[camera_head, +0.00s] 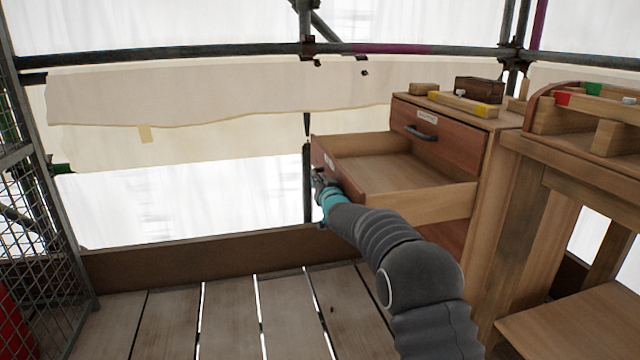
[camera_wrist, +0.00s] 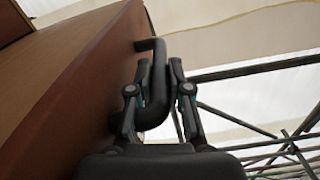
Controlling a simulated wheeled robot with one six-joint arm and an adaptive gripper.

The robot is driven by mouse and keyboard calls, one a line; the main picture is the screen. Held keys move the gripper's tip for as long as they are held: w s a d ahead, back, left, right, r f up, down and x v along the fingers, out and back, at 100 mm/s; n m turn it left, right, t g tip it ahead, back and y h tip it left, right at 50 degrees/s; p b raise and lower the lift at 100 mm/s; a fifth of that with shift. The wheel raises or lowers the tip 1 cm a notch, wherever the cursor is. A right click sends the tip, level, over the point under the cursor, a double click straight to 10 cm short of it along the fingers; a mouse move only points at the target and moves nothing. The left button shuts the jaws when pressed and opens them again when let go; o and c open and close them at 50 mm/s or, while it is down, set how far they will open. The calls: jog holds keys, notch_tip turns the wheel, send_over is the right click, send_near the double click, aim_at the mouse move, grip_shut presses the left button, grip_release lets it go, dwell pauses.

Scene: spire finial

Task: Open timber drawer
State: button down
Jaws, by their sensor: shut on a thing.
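The timber drawer (camera_head: 452,199) is a reddish-brown fronted wooden drawer in the cabinet (camera_head: 492,180). In the head view it stands pulled well out to the left, and its bare inside shows empty. My gripper (camera_head: 319,180) is at the drawer's front. In the wrist view my gripper (camera_wrist: 160,95) is shut on the black bar handle (camera_wrist: 155,75), with one finger on each side of it. The drawer front (camera_wrist: 75,85) fills the left of that view. In the head view the handle is mostly hidden behind my gripper.
Above the open drawer is a closed drawer (camera_head: 436,140) with a dark handle. Wooden blocks (camera_head: 465,104) lie on the cabinet top. A workbench (camera_head: 585,165) stands at the right. A mesh panel (camera_head: 40,200) is at the left. The plank floor (camera_head: 230,315) between is clear.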

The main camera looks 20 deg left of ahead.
jog(key=shift+r, duration=0.1)
jog(key=c, duration=1.1)
grip_release()
jog(key=shift+d, duration=0.1)
jog(key=v, duration=1.2)
jog(key=shift+w, duration=0.1)
